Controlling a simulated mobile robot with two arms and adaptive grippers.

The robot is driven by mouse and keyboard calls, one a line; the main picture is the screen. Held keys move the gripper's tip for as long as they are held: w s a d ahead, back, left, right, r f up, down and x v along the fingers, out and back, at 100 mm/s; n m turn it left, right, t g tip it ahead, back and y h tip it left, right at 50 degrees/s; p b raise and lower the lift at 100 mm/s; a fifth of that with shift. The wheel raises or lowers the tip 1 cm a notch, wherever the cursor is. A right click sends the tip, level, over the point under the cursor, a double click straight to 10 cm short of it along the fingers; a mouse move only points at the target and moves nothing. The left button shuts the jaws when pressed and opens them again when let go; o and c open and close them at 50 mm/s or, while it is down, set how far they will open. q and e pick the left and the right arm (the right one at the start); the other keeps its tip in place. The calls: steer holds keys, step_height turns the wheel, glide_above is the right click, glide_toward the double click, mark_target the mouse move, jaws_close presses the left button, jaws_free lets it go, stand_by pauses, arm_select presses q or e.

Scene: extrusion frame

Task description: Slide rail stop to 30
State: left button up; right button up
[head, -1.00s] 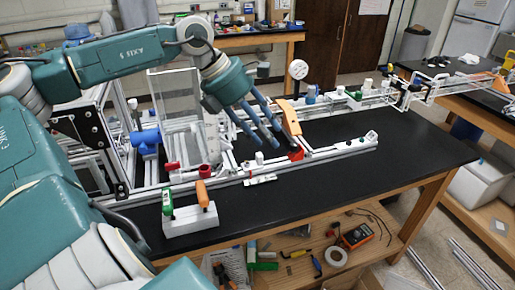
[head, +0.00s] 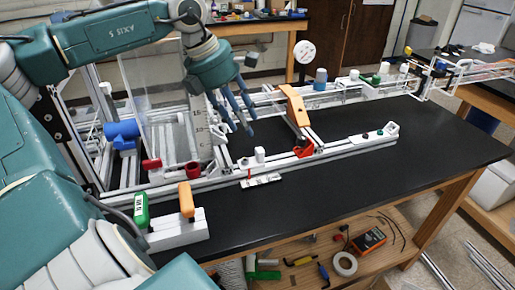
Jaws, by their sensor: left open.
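A long pale rail (head: 345,146) runs along the black bench. A red block (head: 303,148) sits on it below an orange arm, and a small white block with an upright knob (head: 259,155) sits farther left; I cannot tell which is the rail stop. A small white scale plate (head: 262,181) with a red pointer lies in front of the rail; its numbers are too small to read. My left gripper (head: 240,118) is open and empty, fingers pointing down, above and behind the white block and left of the orange arm. My right gripper is not in view.
The orange arm (head: 295,105) stands above the red block. A clear upright panel (head: 150,95) and a blue fitting (head: 122,131) are at left. A white holder (head: 178,232) with green and orange handles stands at the front. The bench's right front is clear.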

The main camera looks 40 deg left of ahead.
mark_target(259, 149)
arm_select(q)
steer(key=p+x, duration=0.1)
steer(key=x, duration=0.9)
steer(key=shift+d, duration=0.2)
